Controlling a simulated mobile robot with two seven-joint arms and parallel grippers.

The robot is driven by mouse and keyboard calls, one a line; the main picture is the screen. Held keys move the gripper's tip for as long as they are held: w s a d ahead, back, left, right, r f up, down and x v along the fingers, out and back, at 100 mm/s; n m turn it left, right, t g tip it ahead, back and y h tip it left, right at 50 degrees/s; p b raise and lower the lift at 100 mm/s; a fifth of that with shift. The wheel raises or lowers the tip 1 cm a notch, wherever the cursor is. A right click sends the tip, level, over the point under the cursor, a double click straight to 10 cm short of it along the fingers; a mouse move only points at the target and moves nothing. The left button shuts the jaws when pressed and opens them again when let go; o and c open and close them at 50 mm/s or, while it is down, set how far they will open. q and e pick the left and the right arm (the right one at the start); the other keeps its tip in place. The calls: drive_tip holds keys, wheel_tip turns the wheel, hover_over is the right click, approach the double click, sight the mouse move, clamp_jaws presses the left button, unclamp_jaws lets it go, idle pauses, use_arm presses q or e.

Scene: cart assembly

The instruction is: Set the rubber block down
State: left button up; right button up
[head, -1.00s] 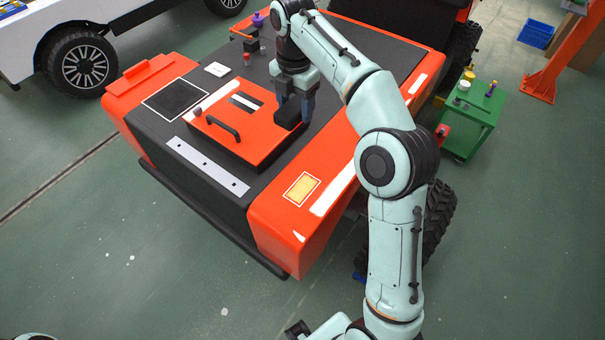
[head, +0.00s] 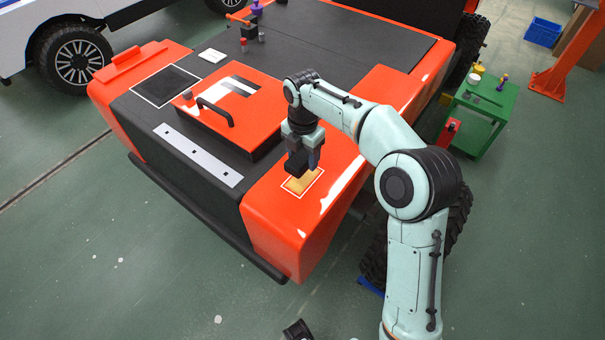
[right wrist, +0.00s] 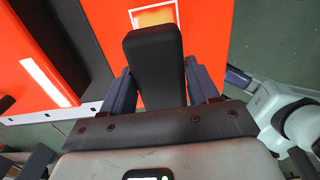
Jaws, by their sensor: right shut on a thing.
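The black rubber block (right wrist: 155,62) is held between the dark fingers of my right gripper (right wrist: 156,88) in the right wrist view. In the head view the block (head: 295,163) hangs under my right gripper (head: 303,163). It is over the near right orange side of the cart, by the yellow square with a white border (head: 301,184). The block hides part of this square in both views; the bordered square also shows beyond the block in the right wrist view (right wrist: 155,15). I cannot tell whether the block touches the surface.
An orange panel with a black handle (head: 216,110) lies left of my right gripper. A small red-and-dark item (head: 243,44) stands farther back on the dark deck. A green side table (head: 480,110) with small items stands right of the cart.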

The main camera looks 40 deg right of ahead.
sight(303, 179)
drive_tip(key=shift+f+b, duration=0.55)
drive_tip(key=shift+f, duration=2.75)
drive_tip(key=shift+f, duration=0.15)
drive_tip(key=o, duration=1.1)
wheel_tip(303, 179, up, 12)
drive_tip(key=p, duration=0.2)
drive_tip(key=shift+r+p, duration=0.2)
drive_tip(key=shift+p, duration=0.15)
